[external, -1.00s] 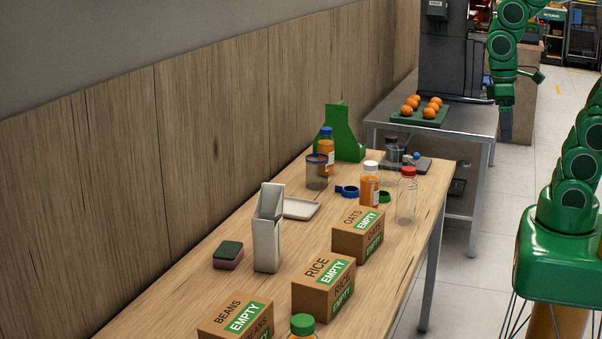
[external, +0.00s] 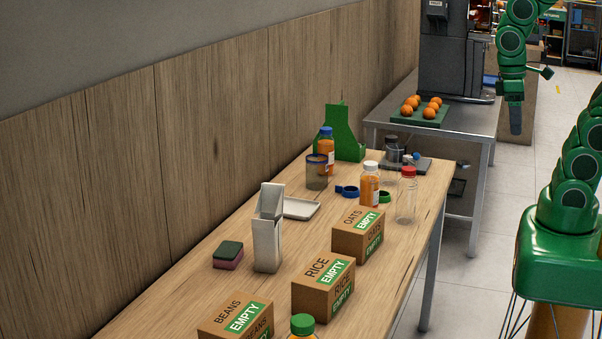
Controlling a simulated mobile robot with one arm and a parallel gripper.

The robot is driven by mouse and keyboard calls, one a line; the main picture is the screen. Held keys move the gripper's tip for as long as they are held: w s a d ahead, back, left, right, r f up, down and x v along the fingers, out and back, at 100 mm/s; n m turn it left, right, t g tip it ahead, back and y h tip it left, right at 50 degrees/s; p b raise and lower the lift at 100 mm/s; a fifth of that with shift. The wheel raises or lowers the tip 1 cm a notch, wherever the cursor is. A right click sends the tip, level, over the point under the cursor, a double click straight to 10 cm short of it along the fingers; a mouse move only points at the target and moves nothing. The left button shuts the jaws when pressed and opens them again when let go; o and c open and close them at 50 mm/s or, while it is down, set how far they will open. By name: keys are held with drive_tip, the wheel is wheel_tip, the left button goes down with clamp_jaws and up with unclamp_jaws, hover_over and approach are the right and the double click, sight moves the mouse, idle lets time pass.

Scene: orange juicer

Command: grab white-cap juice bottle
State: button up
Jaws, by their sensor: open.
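The white-cap juice bottle (external: 369,188) stands upright on the wooden table, filled with orange juice. It is behind the OATS box and just left of a clear bottle with a red cap (external: 406,196). My gripper (external: 515,120) hangs in the air at the upper right, past the table's right edge and well apart from the bottle. It points down, is open and holds nothing; its fingers look small and narrow from here.
Boxes marked OATS (external: 345,243), RICE (external: 312,296) and BEANS (external: 222,322) stand along the table front. Blue (external: 347,191) and green (external: 385,196) rings lie near the bottle. A blue-cap juice bottle (external: 326,145) stands behind. Oranges lie on a green tray (external: 400,119).

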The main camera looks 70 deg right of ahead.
drive_tip(key=w+a+r+m+t+y, duration=0.1)
drive_tip(key=w+r+m+t+y, duration=0.15)
drive_tip(key=w+m+y, duration=0.95)
drive_tip(key=w+d+m+t+h, duration=0.2)
drive_tip(key=w+d+m+t, duration=0.7)
drive_tip(key=w+d+m, duration=0.75)
drive_tip(key=n, duration=0.2)
approach(361, 196)
drive_tip(key=shift+m, duration=0.25)
drive_tip(key=shift+x, duration=3.6)
drive_tip(key=shift+c, duration=0.5)
